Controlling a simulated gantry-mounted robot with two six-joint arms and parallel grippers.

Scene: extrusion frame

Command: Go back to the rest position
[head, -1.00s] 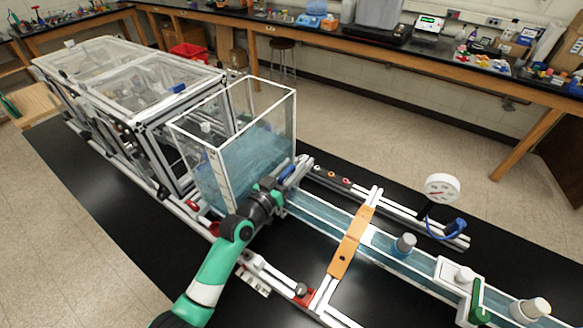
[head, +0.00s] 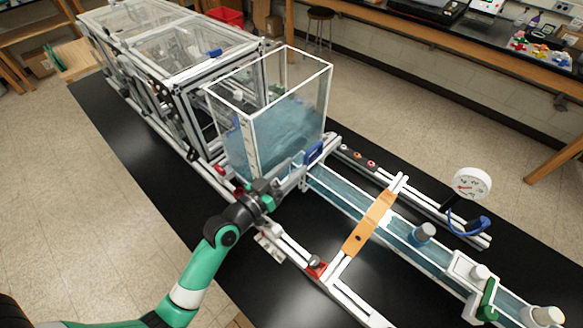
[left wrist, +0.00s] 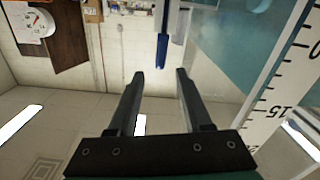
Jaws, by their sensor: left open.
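My left gripper (head: 298,168) is in front of the clear water tank (head: 240,140), close to its lower front corner. Its two fingers show apart and empty in the left wrist view (left wrist: 160,76). A blue gate tab (head: 314,152) stands at the tank's front, where the clear water channel (head: 345,197) begins. In the left wrist view the blue tab (left wrist: 162,50) hangs just beyond the fingertips, with a visible gap. The tank's ruler scale (left wrist: 275,90) is to the right there. My right gripper is in neither view.
Aluminium rails and an orange bridge (head: 370,222) cross the black table (head: 140,205). A pressure gauge (head: 472,184) and grey knob (head: 423,233) stand to the right. A framed clear enclosure (head: 165,60) is behind the tank. The table's left front is clear.

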